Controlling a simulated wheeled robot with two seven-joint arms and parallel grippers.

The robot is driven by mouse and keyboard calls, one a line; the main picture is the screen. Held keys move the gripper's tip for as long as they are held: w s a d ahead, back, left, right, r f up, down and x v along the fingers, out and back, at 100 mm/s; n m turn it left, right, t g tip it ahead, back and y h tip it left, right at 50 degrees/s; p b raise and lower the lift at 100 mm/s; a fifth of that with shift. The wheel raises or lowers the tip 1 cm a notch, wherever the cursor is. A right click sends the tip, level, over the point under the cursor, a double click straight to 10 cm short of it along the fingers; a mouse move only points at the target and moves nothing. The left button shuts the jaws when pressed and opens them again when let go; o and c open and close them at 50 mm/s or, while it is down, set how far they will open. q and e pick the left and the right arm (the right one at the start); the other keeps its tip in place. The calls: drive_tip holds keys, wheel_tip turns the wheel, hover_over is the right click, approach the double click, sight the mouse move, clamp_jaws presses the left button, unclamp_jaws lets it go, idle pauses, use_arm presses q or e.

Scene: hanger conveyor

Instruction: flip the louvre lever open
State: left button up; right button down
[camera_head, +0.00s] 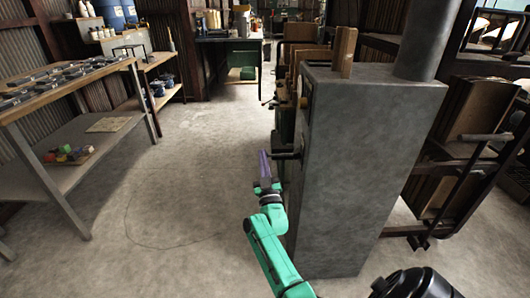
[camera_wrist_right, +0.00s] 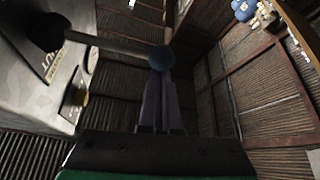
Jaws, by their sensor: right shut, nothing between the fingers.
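The louvre lever (camera_head: 287,156) is a short dark rod sticking out leftward from the side of a tall grey cabinet (camera_head: 368,150). In the right wrist view the lever (camera_wrist_right: 115,45) runs from a black hub at upper left to a blue-grey ball knob (camera_wrist_right: 162,58). My right gripper (camera_head: 264,157) has purple fingers and is shut and empty, at the lever's free end. In the right wrist view the fingertips (camera_wrist_right: 160,80) are just below the knob and overlap its lower edge; I cannot tell whether they touch. My left gripper is not in view.
A plate with partly readable lettering (camera_wrist_right: 62,62) is on the cabinet face beside the lever. A pipe (camera_head: 420,40) rises from the cabinet top. Metal racks (camera_head: 470,150) stand to its right. A workbench (camera_head: 70,85) stands at left. The floor (camera_head: 185,170) between is clear.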

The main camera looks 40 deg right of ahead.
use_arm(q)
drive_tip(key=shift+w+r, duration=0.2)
use_arm(e)
drive_tip(key=f+n+y, duration=0.1)
drive_tip(key=f+n, duration=0.1)
drive_tip(key=n, duration=0.1)
drive_tip(key=f+n+y, duration=0.1)
drive_tip(key=n+y, duration=0.1)
drive_tip(key=f+n+y, duration=0.2)
drive_tip(key=n, duration=0.1)
drive_tip(key=shift+s+d+f+n, duration=0.3)
drive_tip(key=shift+d, duration=0.1)
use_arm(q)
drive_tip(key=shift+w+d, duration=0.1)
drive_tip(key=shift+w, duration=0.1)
